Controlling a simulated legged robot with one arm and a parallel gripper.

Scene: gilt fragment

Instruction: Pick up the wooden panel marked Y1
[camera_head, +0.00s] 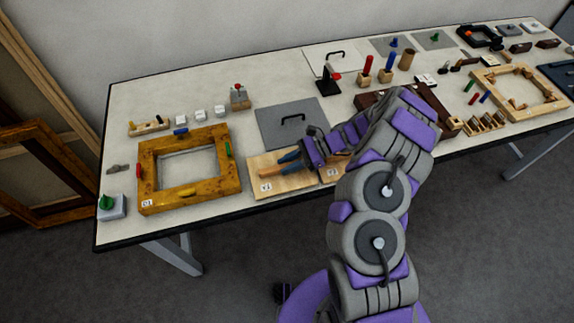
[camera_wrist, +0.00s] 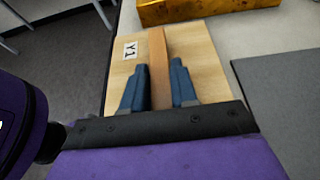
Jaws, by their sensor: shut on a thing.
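The wooden panel marked Y1 (camera_wrist: 201,55) lies flat in the wrist view, with its white label at the upper left. It also shows in the head view (camera_head: 284,185), at the table's front edge beside the gilt frame. A raised wooden strip (camera_wrist: 158,58) runs along the panel's middle. My gripper (camera_wrist: 160,72) has its blue fingers on either side of this strip and is shut on it. In the head view my gripper (camera_head: 279,166) is over the panel, and my arm hides part of the panel's right side.
A gilt frame (camera_head: 147,172) marked C1 lies left of the panel. A grey plate with a black handle (camera_head: 270,128) lies behind it. Other wooden frames (camera_head: 484,80) and tools lie to the right. A green-knobbed block (camera_head: 112,208) sits at the left corner.

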